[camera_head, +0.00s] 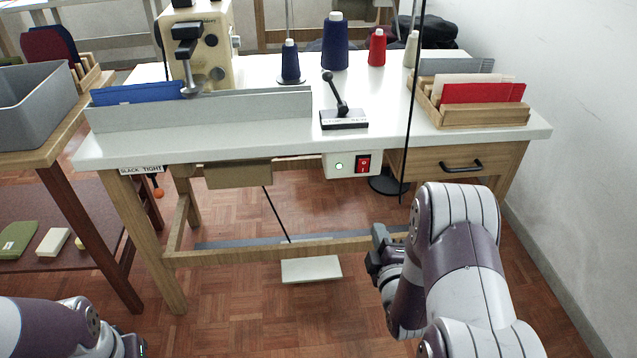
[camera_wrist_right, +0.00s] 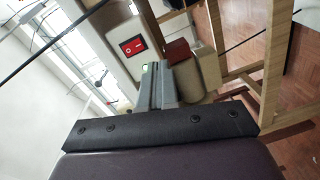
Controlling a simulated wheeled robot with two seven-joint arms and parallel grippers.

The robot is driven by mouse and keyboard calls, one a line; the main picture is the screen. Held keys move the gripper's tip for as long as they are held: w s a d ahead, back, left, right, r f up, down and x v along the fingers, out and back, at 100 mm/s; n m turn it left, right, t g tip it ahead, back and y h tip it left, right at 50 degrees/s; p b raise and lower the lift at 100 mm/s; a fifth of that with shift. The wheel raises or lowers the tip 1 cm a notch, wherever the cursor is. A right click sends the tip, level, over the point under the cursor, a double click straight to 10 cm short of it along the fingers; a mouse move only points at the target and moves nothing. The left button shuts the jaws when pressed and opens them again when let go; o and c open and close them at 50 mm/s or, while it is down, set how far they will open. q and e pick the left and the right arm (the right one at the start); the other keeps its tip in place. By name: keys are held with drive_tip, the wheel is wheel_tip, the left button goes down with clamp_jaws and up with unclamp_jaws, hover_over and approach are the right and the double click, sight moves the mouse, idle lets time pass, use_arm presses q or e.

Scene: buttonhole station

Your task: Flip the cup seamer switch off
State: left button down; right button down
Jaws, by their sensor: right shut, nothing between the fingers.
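The red rocker switch (camera_head: 363,163) sits on a white switch box (camera_head: 348,174) under the table's front edge, beside a small pale green lamp (camera_head: 339,166). The switch also shows in the right wrist view (camera_wrist_right: 133,46), with its light markings; which way it is tipped I cannot tell. My right gripper (camera_head: 378,236) is below and in front of the box, apart from it. Its fingers (camera_wrist_right: 155,82) are shut and empty in the wrist view. My left arm shows at the bottom left; its gripper fingers are not clear. A beige sewing machine (camera_head: 213,42) stands on the table.
The white table (camera_head: 250,145) carries a lever on a base (camera_head: 342,112), thread cones and a wooden tray (camera_head: 470,116). A drawer (camera_head: 450,164) lies right of the box, and a thin black cord (camera_head: 409,140) hangs near it. A pedal (camera_head: 311,270) is below. Space before the box is clear.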

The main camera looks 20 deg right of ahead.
wheel_tip(320, 180, up, 4)
drive_tip(key=n+t, duration=0.2)
drive_tip(key=shift+w+a+r+n, duration=0.1)
drive_tip(key=shift+r+n, duration=0.1)
drive_tip(key=shift+n, duration=0.2)
drive_tip(key=b, duration=0.4)
approach(365, 163)
drive_tip(key=x, duration=0.5)
drive_tip(key=shift+w+f, duration=0.15)
drive_tip(key=shift+w, duration=0.7)
drive_tip(key=shift+w+r, duration=0.1)
drive_tip(key=shift+r, duration=0.15)
